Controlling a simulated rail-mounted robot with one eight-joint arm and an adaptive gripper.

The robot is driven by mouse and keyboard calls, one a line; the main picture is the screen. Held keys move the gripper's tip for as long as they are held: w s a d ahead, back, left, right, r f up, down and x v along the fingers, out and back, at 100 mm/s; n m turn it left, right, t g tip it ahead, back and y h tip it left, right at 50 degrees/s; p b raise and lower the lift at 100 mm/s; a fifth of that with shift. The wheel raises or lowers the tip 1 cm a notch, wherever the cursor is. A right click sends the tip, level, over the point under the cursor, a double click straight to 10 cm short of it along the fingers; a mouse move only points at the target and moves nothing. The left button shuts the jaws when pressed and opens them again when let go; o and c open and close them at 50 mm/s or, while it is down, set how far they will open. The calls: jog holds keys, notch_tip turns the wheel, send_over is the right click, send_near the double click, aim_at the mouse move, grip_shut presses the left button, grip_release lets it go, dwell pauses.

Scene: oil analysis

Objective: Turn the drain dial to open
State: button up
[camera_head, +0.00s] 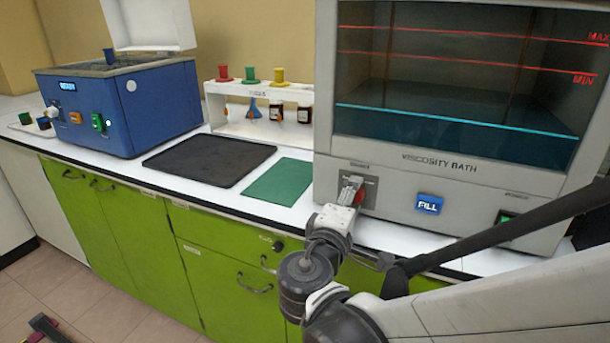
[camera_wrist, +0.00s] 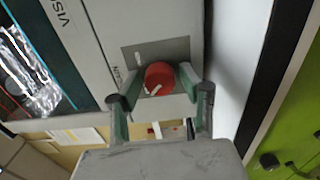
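The drain dial (camera_wrist: 159,78) is a round red knob with a pale mark, on a grey plate (camera_wrist: 178,48) on the viscosity bath (camera_head: 393,192). In the head view the red dial (camera_head: 359,197) is partly hidden by my gripper (camera_head: 352,188). In the wrist view my gripper (camera_wrist: 160,82) points at the panel with its fingers spread, one on each side of the dial. The fingertips are close to the dial's sides; I cannot tell whether they touch it.
A blue FILL button (camera_head: 429,204) and a green-lit switch (camera_head: 505,216) are right of the dial. A green mat (camera_head: 278,182), black tray (camera_head: 209,159), white rack (camera_head: 235,87) and blue bath (camera_head: 150,105) stand left on the counter. The bath's cyan liquid line lies below MIN.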

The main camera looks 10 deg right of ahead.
jog(key=c, duration=0.8)
jog(key=shift+m, duration=0.3)
jog(key=m, duration=0.3)
jog(key=shift+m, duration=0.3)
jog(key=m, duration=0.9)
jog(key=shift+p, duration=0.35)
jog(key=shift+m, duration=2.3)
